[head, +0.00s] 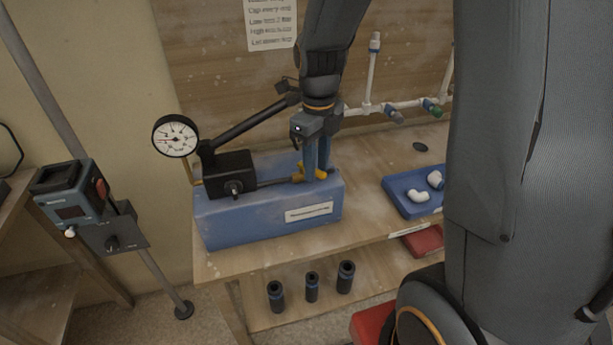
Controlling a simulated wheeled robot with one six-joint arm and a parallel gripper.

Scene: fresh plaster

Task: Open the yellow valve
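The yellow valve (299,176) sits at the right end of a blue box-shaped test pump (250,225), where a thin metal pipe meets it. My gripper (317,174) points down over the valve from above. Its two fingers are at the valve, with yellow showing beside and between them. The fingers hide part of the valve. I cannot tell whether they press on it or only stand around it. A round pressure gauge (175,136) is at the left of the pump, above a black block (229,174).
The pump's black lever (256,125) slants up behind my gripper. White pipes (368,95) with a blue and a green valve stand behind. A blue tray (405,205) with white fittings lies right. A tripod-mounted instrument (72,198) stands left. Dark sockets (312,287) stand on the lower shelf.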

